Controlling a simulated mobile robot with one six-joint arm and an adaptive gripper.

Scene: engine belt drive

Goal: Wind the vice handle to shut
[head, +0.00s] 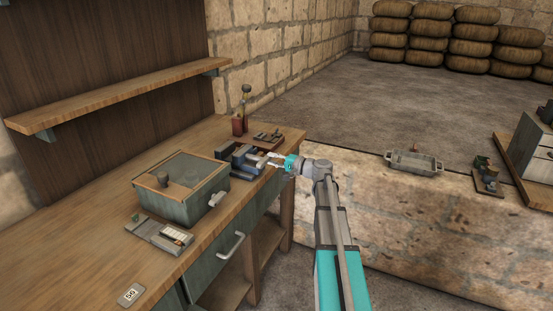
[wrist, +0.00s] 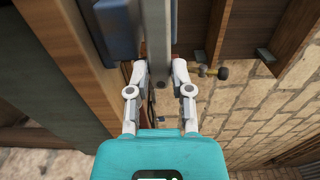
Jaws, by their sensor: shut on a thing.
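The blue-grey vice (head: 238,158) sits on the workbench near its front right edge. Its blue body shows at the top of the wrist view (wrist: 113,28). The gap between its jaws is too small to judge. My gripper (head: 272,160) reaches the vice from the right, at the bench's front edge. In the wrist view my gripper (wrist: 160,70) has its two white fingers on either side of a grey bar, the vice handle (wrist: 158,40), and is shut on it. The fingers hide part of the handle, and its lower end is hard to make out.
A glass-topped box (head: 178,200) stands left of the vice on the workbench (head: 90,235). A small tray with parts (head: 158,235) lies in front of it. Behind the vice are a board (head: 268,136) and a red-brown holder (head: 238,127). A grey tray (head: 413,162) rests on the stone ledge.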

